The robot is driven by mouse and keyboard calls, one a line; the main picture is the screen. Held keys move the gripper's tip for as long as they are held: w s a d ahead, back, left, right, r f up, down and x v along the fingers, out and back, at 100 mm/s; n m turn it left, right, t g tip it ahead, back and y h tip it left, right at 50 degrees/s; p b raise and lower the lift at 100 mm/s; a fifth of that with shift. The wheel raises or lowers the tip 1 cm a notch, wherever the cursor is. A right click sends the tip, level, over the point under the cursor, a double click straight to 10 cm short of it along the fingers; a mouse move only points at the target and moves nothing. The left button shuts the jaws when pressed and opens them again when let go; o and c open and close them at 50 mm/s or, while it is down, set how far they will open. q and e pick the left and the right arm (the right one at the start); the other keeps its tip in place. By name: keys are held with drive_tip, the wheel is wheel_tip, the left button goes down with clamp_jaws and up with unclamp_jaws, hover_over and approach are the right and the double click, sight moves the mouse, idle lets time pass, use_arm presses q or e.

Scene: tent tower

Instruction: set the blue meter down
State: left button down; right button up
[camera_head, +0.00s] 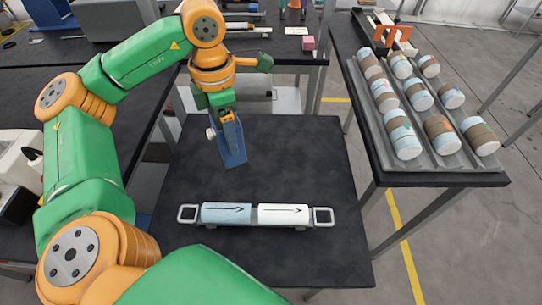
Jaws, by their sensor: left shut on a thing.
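My left gripper (227,116) hangs over the back middle of the small black table (320,180), pointing down. It is shut on the blue meter (232,146), a dark blue, slab-like body with a small pale knob at its left. The meter is roughly upright, and its lower end shows over the tabletop. Whether it touches the table cannot be told. The gripper hides its upper part. My right gripper is not in view.
In front of the meter lies a metal holder (326,217) with a light blue cylinder (226,213) and a white cylinder (283,215), both arrow-marked. A right-hand table bears a grooved tray (374,131) of several banded cylinders. The black table's right side is clear.

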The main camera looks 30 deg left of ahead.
use_arm(q)
drive_tip(key=s+a+n+b, duration=0.15)
drive_tip(key=a+n, duration=0.35)
drive_tip(key=n, duration=0.6)
drive_tip(key=w+d+f, duration=0.2)
drive_tip(key=w+f, duration=0.1)
drive_tip(key=f, duration=0.1)
drive_tip(key=w+d+f+n+b, duration=0.1)
drive_tip(key=w+d+f, duration=0.2)
drive_tip(key=w+f, duration=0.1)
drive_tip(key=w+d+f+n+b, duration=0.1)
drive_tip(key=w+d+f, duration=0.1)
drive_tip(key=w+f, duration=0.2)
drive_tip(key=shift+d+f, duration=0.2)
drive_tip(key=shift+f, duration=0.5)
drive_tip(key=shift+w+f, duration=0.1)
drive_tip(key=shift+f, duration=0.2)
unclamp_jaws()
drive_tip(key=shift+r, duration=0.3)
wheel_tip(320, 180, up, 12)
drive_tip(key=shift+p, duration=0.3)
